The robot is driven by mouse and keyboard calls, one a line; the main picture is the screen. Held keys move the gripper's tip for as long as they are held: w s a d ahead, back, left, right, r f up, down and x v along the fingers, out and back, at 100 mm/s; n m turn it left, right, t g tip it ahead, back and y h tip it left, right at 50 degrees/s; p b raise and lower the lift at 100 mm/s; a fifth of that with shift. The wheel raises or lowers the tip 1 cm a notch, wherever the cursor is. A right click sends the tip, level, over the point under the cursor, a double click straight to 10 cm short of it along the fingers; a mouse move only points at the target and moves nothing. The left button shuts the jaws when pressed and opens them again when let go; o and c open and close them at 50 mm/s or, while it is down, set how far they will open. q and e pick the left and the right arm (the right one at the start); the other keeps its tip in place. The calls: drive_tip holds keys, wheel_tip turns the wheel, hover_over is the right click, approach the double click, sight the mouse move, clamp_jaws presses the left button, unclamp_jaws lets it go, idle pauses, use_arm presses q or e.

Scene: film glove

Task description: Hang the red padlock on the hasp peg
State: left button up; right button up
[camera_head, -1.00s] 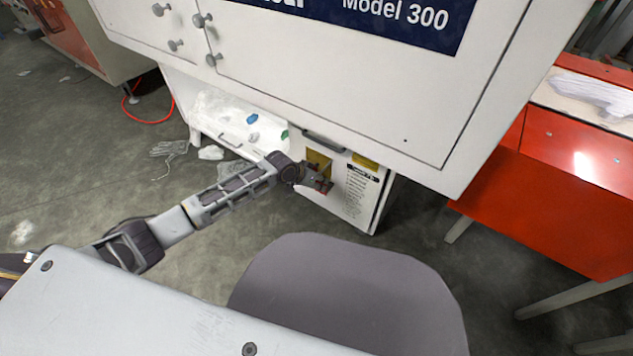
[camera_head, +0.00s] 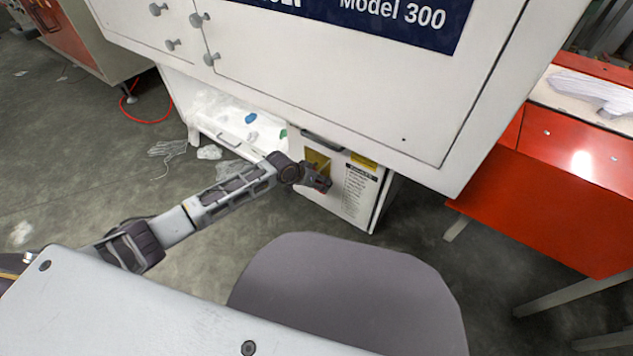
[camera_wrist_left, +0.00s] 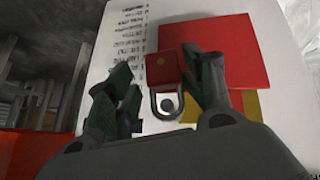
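The red padlock (camera_wrist_left: 163,66) shows in the left wrist view with its grey shackle toward the gripper's palm. The round dark end of the hasp peg (camera_wrist_left: 166,103) shows inside the shackle loop, so the shackle appears to be around the peg. My left gripper (camera_wrist_left: 165,85) is open, its fingers on either side of the padlock with visible gaps. In the head view the left gripper (camera_head: 322,183) is at the front of the white cabinet and mostly hides the padlock. My right gripper is in neither view.
The white cabinet door (camera_head: 352,205) has a yellow plate (camera_head: 316,160) and a printed label. A large white machine (camera_head: 340,90) overhangs it. A grey chair-like shape (camera_head: 345,290) stands in front. A red bench (camera_head: 560,190) is at right. Bare floor (camera_head: 200,260) lies at left.

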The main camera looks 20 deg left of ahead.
use_arm(q)
drive_tip(key=shift+w+a+r, duration=0.15)
drive_tip(key=shift+r, duration=0.1)
drive_tip(key=shift+r, duration=0.1)
drive_tip(key=v, duration=1.1)
drive_tip(key=shift+s+r, duration=0.15)
drive_tip(key=shift+s, duration=0.2)
idle(0.7)
